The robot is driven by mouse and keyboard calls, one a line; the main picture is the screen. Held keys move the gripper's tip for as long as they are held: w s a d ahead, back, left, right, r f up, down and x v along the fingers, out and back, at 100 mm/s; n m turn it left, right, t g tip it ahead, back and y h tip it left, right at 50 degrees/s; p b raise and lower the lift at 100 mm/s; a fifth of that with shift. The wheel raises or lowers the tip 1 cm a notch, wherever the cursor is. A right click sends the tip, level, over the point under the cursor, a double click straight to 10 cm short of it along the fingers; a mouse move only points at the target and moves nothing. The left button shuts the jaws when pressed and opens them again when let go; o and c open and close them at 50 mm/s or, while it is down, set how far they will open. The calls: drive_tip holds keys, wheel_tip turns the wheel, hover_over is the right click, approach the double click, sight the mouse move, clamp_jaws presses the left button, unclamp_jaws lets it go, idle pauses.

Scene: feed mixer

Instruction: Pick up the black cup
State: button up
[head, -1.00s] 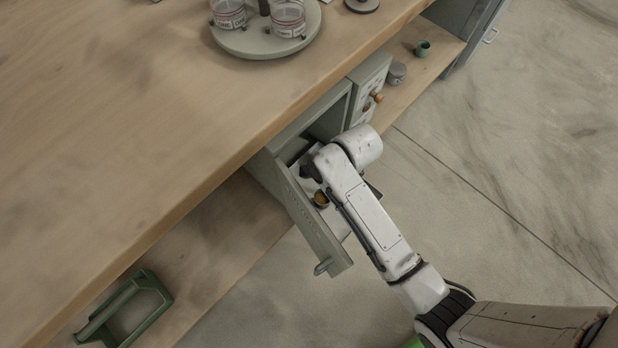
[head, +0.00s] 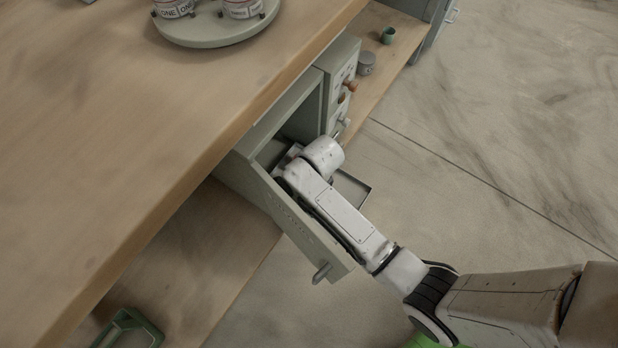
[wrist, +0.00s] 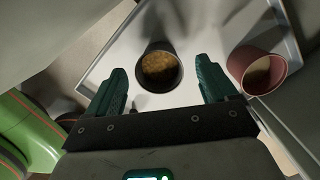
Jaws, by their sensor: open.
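The cup lies between and slightly ahead of the fingertips, with a gap showing on both sides. Whether the fingers are level with the cup is hard to tell. In the head view my arm reaches into the open drawer (head: 300,228) and hides the cup and gripper.
The wooden counter (head: 130,110) overhangs the drawer at the left. A grey tin (head: 367,62) and a green cup (head: 388,36) stand on the lower shelf. The floor at right is clear.

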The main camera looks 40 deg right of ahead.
wheel_tip(320, 180, down, 2)
drive_tip(key=shift+a, duration=0.1)
drive_tip(key=shift+r, duration=0.1)
drive_tip(key=c, duration=1.1)
drive_tip(key=shift+c, duration=0.2)
